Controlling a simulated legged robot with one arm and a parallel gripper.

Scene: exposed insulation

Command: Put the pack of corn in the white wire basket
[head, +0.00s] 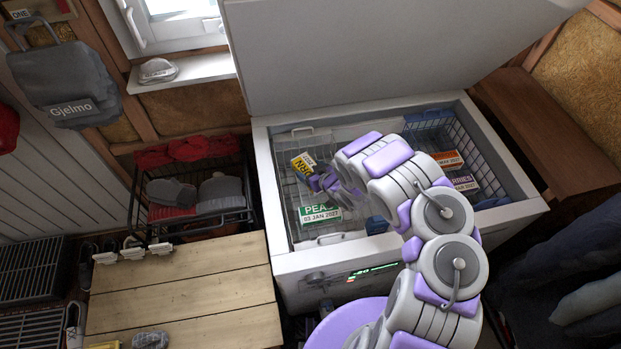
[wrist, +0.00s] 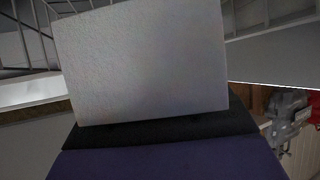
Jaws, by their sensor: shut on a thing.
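The yellow pack of corn (head: 303,164) is in my gripper (head: 318,180), over the left part of the open chest freezer. Its label is partly readable in the head view. In the wrist view a large pale face of the held pack (wrist: 145,62) fills the middle, above my dark finger pad. The white wire basket (head: 291,201) is in the freezer's left side, below and around the pack in the picture. A green pack of peas (head: 320,215) lies in that basket. I cannot tell whether the corn touches the basket.
A blue wire basket (head: 484,148) on the freezer's right holds an orange-labelled pack (head: 447,159) and a berries pack (head: 464,183). The raised freezer lid (head: 350,50) stands behind. A wooden bench (head: 185,285) is at front left.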

